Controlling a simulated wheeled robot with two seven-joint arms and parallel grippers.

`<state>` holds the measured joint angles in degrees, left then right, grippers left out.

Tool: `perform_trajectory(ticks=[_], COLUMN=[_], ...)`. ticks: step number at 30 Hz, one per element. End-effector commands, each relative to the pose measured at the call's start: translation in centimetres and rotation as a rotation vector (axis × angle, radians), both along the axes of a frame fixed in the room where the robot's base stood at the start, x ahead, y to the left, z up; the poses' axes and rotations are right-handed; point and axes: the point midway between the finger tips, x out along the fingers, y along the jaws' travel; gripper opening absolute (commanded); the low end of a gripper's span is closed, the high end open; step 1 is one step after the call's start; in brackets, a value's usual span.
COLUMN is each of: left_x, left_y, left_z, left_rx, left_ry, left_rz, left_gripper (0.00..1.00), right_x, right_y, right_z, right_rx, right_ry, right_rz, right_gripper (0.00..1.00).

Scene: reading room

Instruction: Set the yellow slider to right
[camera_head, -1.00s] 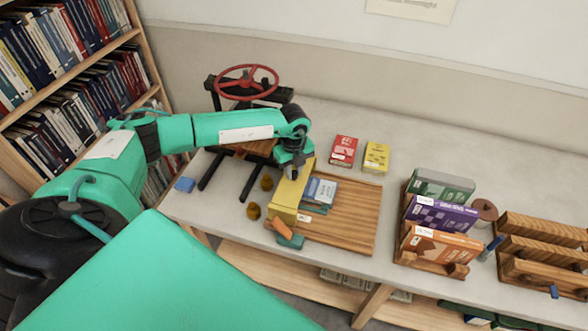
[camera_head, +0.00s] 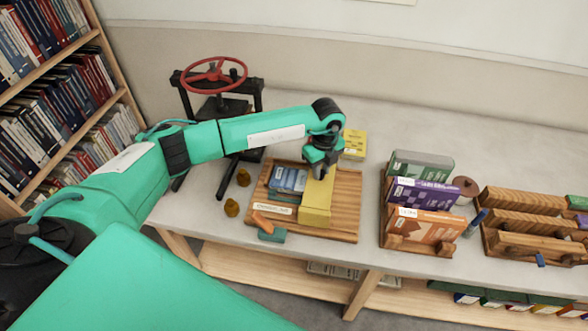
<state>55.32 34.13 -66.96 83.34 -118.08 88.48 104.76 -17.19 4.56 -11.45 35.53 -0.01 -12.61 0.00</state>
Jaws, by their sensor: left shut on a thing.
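The yellow slider (camera_head: 317,203) is a long yellow block standing across a wooden board (camera_head: 346,208) on the table. It sits right of the board's middle, with bare wood to its right. My left gripper (camera_head: 321,170) is shut on the far end of the slider from above; its fingertips are partly hidden. Blue boxes (camera_head: 288,179) and a white label strip (camera_head: 273,208) lie on the board left of the slider. My right gripper is not in view.
An orange and teal item (camera_head: 268,229) lies at the board's front edge. A yellow box (camera_head: 354,143) stands behind the board. A rack (camera_head: 388,238) with several boxes stands to the right. A press with a red wheel (camera_head: 214,73) stands at the back left.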

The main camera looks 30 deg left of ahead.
Motion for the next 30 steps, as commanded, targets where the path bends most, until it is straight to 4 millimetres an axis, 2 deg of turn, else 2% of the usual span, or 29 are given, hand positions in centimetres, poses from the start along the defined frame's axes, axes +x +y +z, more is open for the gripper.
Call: perform_trajectory(ticks=[1,3,10,16,26,27,30], left_x=[0.5,1.0,2.0,2.3,2.3,2.3,2.3], left_y=[-1.5,-3.0,-6.4,-7.5,-7.7,-7.7,-7.7], left_z=[-0.3,-0.2,-0.1,0.1,0.2,0.2,0.2], left_rx=[-0.003,-0.002,-0.001,0.001,-0.003,-0.004,-0.003], left_ry=[-0.003,-0.004,-0.003,-0.003,-0.004,-0.005,-0.004], left_rz=[-0.003,-0.003,0.000,0.002,0.000,0.000,-0.001], left_gripper=[0.00,0.00,0.00,0.00,0.00,0.27,0.43], right_x=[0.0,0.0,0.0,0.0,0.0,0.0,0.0], right_y=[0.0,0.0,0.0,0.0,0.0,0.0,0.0], right_z=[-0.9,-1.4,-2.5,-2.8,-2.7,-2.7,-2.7], right_rx=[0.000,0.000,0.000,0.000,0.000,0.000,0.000], right_ry=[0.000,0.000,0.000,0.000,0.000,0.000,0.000], right_rz=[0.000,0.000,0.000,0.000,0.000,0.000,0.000], right_gripper=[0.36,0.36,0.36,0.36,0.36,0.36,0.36])
